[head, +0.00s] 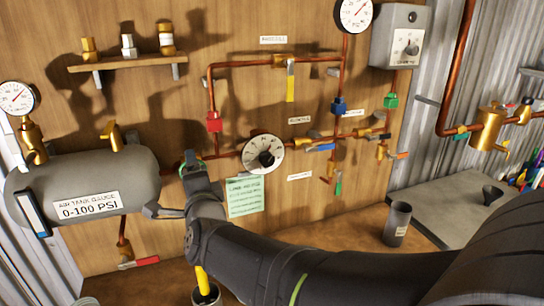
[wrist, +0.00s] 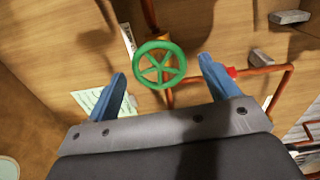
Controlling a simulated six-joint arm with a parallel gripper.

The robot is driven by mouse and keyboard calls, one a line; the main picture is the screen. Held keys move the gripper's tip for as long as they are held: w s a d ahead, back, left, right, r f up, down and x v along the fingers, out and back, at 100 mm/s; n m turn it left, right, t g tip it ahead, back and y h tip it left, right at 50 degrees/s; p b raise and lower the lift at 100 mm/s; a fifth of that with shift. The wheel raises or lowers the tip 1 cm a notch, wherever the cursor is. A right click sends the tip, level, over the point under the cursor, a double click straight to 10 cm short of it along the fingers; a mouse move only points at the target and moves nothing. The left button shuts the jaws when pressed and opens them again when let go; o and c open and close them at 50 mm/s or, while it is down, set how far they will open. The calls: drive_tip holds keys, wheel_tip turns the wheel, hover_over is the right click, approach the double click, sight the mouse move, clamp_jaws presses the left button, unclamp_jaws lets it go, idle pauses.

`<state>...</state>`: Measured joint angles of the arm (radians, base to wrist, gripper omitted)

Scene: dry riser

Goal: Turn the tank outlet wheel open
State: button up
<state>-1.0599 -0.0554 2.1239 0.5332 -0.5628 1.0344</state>
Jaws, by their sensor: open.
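The tank outlet wheel (wrist: 160,65) is a green spoked handwheel on a brass and copper fitting. In the wrist view it shows whole, between the two blue fingers of my gripper (wrist: 162,68). The fingers are spread apart, one on each side, with gaps between them and the rim; the wheel is not gripped. In the head view only part of the green wheel (head: 190,158) shows, just right of the grey air tank (head: 135,170), with my dark wrist in front hiding the rest. How far the wheel is turned cannot be told.
Copper pipes with coloured valves (head: 291,80) run farther right. A dark cup (head: 397,224) stands on the bench. A yellow-handled item in a cup (head: 205,294) is below my arm.

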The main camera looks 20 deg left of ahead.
drive_tip(key=shift+x, duration=2.1)
drive_tip(key=c, duration=1)
drive_tip(key=shift+o, duration=0.2)
drive_tip(key=shift+n, duration=0.8)
drive_tip(key=o, duration=1)
drive_tip(key=shift+c, duration=0.2)
drive_tip(key=shift+s+d, duration=0.1)
